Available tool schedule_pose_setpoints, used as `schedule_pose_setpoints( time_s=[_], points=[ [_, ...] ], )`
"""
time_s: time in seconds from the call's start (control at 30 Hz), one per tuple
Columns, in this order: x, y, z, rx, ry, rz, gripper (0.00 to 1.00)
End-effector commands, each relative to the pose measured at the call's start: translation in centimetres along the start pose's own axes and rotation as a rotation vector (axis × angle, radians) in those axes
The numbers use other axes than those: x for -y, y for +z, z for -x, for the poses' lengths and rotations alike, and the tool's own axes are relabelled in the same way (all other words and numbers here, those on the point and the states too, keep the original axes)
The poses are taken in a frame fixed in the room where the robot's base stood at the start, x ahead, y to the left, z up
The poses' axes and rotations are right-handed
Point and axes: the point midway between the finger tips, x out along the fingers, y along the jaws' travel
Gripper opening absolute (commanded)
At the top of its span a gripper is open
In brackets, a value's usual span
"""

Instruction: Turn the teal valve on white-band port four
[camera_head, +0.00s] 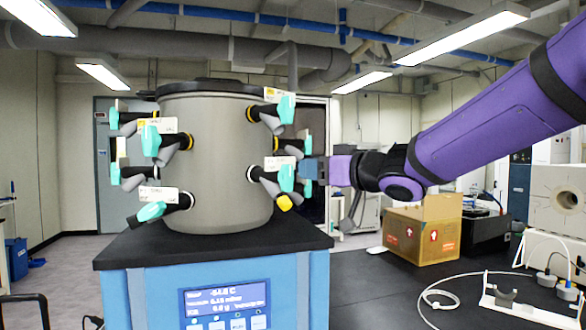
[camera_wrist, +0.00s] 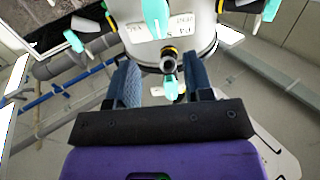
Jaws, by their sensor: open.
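In the head view, a white-banded port (camera_head: 252,173) sits low on the right of the grey drum, with a teal valve (camera_head: 287,178) on its black stem. Another white-banded port (camera_head: 190,200) with a teal valve (camera_head: 151,211) is at lower left. Port numbers are not readable. My gripper (camera_head: 312,170) is open, its blue fingers just right of the lower-right valve. In the wrist view, a teal valve (camera_wrist: 171,86) shows between my open fingers (camera_wrist: 165,80), below a port with a yellowish band (camera_wrist: 170,51). I cannot tell whether the fingers touch it.
More teal valves crowd the drum (camera_head: 217,140), including one on a yellow-banded port (camera_head: 250,113) above my gripper. The drum stands on a blue cabinet (camera_head: 231,290) with a display. A cardboard box (camera_head: 424,232) and white cable (camera_head: 440,298) lie on the dark bench at right.

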Motion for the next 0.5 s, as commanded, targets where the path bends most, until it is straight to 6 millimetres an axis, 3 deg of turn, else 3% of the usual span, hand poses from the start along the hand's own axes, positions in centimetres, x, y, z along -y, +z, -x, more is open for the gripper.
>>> schedule_pose_setpoints(
  time_s=[0.2, 0.5],
  points=[
    [0.0, 0.1, -3.9, 0.001, 0.000, -0.002, 0.47],
    [0.0, 0.0, -6.5, 0.001, 0.002, -0.001, 0.47]
  ],
)
